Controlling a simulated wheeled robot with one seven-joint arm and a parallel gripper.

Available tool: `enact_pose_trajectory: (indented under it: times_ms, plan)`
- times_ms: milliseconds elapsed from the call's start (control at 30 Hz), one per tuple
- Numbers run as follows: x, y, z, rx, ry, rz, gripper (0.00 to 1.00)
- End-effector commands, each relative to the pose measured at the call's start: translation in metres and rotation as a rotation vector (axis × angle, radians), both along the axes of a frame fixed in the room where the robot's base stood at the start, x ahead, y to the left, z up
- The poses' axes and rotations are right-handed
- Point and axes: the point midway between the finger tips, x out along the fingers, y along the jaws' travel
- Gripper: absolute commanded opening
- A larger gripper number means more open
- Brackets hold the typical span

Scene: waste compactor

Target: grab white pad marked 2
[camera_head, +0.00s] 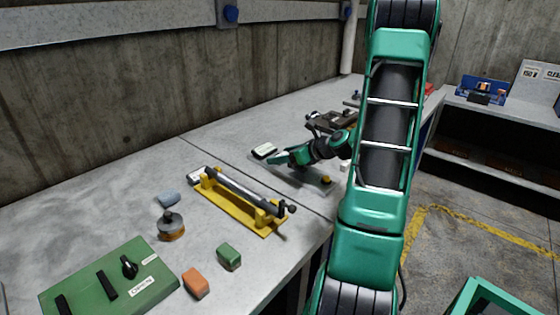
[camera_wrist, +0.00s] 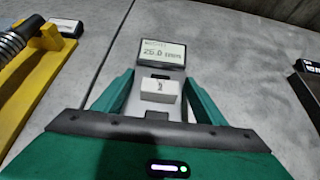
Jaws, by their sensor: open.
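The small white pad (camera_wrist: 159,90) shows in the wrist view with a dark mark on its front face that looks like a 2. It lies between the two green fingers of my gripper (camera_wrist: 159,78), with a gap on each side. The fingers are open and hold nothing. In the head view my gripper (camera_head: 277,160) is low over the grey bench, and I cannot make out the pad there.
A display box (camera_wrist: 163,53) reading about 25.0 stands just beyond the pad; it also shows in the head view (camera_head: 264,150). A yellow fixture (camera_head: 240,208) with a grey rod is to the left. A dark device (camera_head: 333,120) stands behind. Orange (camera_head: 195,283) and green (camera_head: 229,257) blocks lie in front.

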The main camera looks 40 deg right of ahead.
Motion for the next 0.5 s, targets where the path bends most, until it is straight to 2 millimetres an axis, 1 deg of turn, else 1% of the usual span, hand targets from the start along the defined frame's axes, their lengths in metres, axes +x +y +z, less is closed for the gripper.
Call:
enact_pose_trajectory:
  times_ms: [67, 267, 300, 367, 400, 433, 467, 500]
  plan:
    - [0.0043, 0.0002, -0.0027, -0.001, 0.001, 0.0, 0.65]
    - [0.0045, -0.0001, -0.0028, -0.001, 0.001, -0.002, 0.65]
    - [0.0045, -0.0001, -0.0028, -0.001, 0.001, -0.002, 0.55]
    - [0.0044, 0.0, -0.0027, -0.001, 0.001, -0.002, 0.41]
    - [0.0044, -0.0001, -0.0027, -0.001, 0.001, -0.002, 0.31]
    - [0.0044, -0.0001, -0.0027, -0.001, 0.001, -0.002, 0.24]
    - [0.0043, -0.0001, -0.0027, -0.001, 0.001, -0.002, 0.2]
    - [0.0043, -0.0001, -0.0027, -0.001, 0.001, -0.002, 0.2]
